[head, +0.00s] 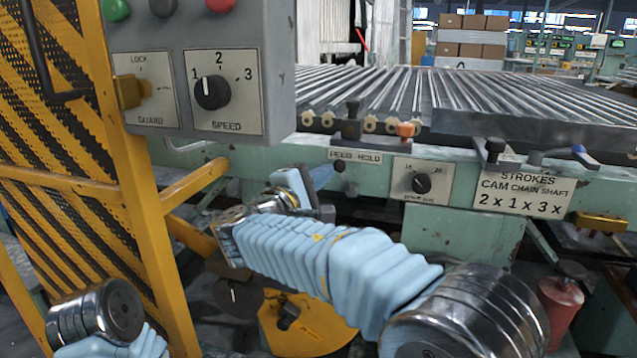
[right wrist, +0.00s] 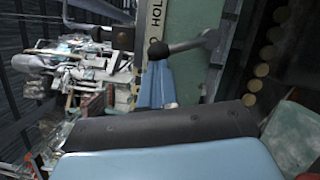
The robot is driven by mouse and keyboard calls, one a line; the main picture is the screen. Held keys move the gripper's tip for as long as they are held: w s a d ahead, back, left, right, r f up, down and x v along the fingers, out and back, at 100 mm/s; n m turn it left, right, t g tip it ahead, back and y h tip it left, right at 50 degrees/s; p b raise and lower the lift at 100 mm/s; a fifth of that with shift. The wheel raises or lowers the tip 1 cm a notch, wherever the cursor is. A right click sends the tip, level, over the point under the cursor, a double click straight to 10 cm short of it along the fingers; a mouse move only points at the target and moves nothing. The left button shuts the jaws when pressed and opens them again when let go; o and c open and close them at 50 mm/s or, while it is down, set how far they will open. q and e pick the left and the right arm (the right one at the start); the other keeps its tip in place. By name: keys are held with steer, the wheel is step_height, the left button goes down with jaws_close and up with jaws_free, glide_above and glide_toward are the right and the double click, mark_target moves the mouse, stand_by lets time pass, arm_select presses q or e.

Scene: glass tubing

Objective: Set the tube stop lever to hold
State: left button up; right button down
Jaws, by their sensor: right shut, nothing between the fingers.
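The tube stop lever has a dark round knob (head: 340,167) in the head view, just under the FEED HOLD plate (head: 355,157) on the green machine beam. In the right wrist view the lever (right wrist: 185,45) is a short grey arm with its black knob beside the HOLD lettering (right wrist: 156,14). My right gripper (head: 322,173) is shut and empty, with its blue fingers by the knob. In the right wrist view its fingertips (right wrist: 157,68) are close below the knob; I cannot tell if they touch. My left gripper is out of view.
A grey control box with a speed knob (head: 212,92) and guard switch (head: 130,91) stands at upper left, above a yellow guard frame (head: 150,200). A dial (head: 421,184) sits right of the FEED HOLD plate. A roller bed (head: 390,90) lies behind.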

mark_target(343, 170)
steer(key=m+b, duration=0.1)
steer(key=d+m+b, duration=0.1)
steer(key=d+r+m+g+b, duration=0.1)
steer(key=shift+s+m, duration=0.3)
steer(key=m+b, duration=0.1)
steer(key=d+m+b, duration=0.2)
steer(key=shift+s+r+g+y, duration=0.25)
steer(key=shift+s+g+y, duration=0.05)
steer(key=shift+g+y, duration=0.1)
steer(key=shift+s+d+r+m+g+y+b, duration=0.15)
steer(key=shift+d+m+y+b, duration=0.1)
steer(key=shift+d+m+b, duration=0.3)
steer(key=shift+s+d+m+g+y+b, duration=0.15)
steer(key=shift+d+m+y+b, duration=0.15)
steer(key=shift+m+b, duration=0.45)
steer(key=v, duration=1.3)
steer(key=shift+s+a+p, duration=0.2)
steer(key=shift+s+p, duration=0.15)
steer(key=shift+s, duration=0.05)
